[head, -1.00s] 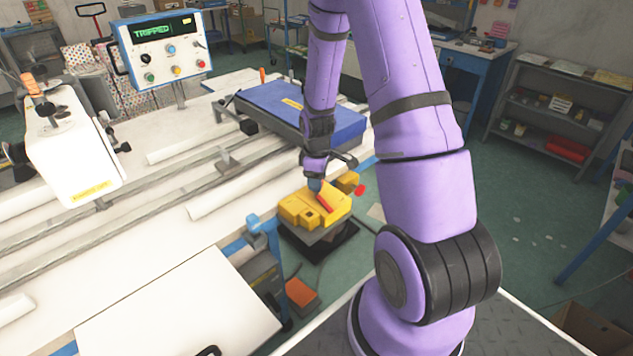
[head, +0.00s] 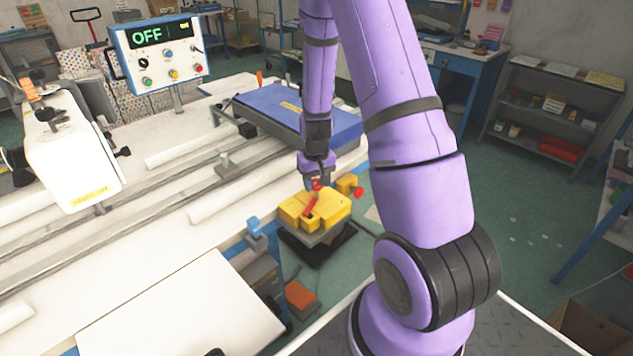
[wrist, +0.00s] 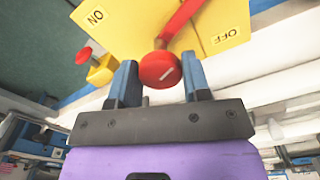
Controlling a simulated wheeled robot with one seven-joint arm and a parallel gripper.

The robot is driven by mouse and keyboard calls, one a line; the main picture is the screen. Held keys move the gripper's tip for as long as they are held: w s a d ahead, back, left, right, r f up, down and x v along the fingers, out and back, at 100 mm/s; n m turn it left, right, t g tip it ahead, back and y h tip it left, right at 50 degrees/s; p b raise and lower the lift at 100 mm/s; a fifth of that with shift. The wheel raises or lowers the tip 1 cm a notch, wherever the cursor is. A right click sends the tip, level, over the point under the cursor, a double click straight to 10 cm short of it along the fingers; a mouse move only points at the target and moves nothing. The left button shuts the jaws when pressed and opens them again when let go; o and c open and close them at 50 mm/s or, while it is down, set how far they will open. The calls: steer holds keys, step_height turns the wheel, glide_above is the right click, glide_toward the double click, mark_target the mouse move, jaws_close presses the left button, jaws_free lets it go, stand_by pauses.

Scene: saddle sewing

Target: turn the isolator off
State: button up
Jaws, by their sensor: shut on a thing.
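The isolator is a yellow box (head: 333,208) with a red lever (head: 310,206) on top, standing on a dark base beside the machine bed. In the wrist view the lever (wrist: 182,18) ends in a round red knob (wrist: 160,70). My gripper (head: 318,184) is above the box. In the wrist view my gripper (wrist: 160,82) has its blue-grey fingers on either side of the knob, shut on the lever's end. An ON label (wrist: 96,17) shows left of the lever and an OFF label (wrist: 228,37) right of it. The control panel display (head: 148,36) reads OFF.
A small yellow box with a red button (head: 358,193) stands just beyond the isolator. A blue-topped table (head: 290,108) and the white machine bed (head: 180,285) lie to the left. Green floor is open to the right.

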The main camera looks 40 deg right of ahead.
steer(key=shift+w+m, duration=0.1)
steer(key=shift+m, duration=2.2)
steer(key=o, duration=1.3)
step_height(320, 180, up, 11)
steer(key=shift+a+f, duration=0.1)
